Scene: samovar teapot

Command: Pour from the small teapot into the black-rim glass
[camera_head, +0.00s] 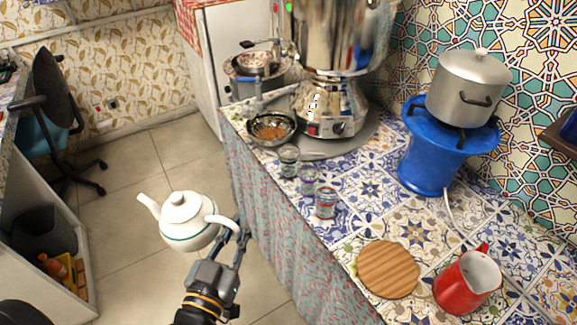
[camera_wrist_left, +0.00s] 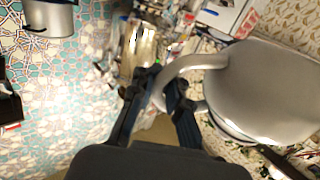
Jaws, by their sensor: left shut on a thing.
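The small white teapot (camera_head: 186,222) hangs in the air over the floor, left of the counter, roughly upright with its spout to the left. My left gripper (camera_head: 234,232) is shut on its handle. The left wrist view also shows the teapot (camera_wrist_left: 265,95) and the fingers (camera_wrist_left: 160,105) at the handle. Three small glasses stand in a row near the counter's edge: a dark-rimmed glass (camera_head: 289,160), a clear glass (camera_head: 309,181) and a red-patterned glass (camera_head: 326,203). The dark-rimmed one looks like the black-rim glass, but the rims are small. My right gripper is not in view.
On the tiled counter (camera_head: 364,212) stand a samovar (camera_head: 332,105), a strainer bowl (camera_head: 271,128), a blue stand (camera_head: 428,165) with a pot (camera_head: 467,85), a wooden board (camera_head: 388,269) and a red jug (camera_head: 466,282). Open floor lies left of the counter.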

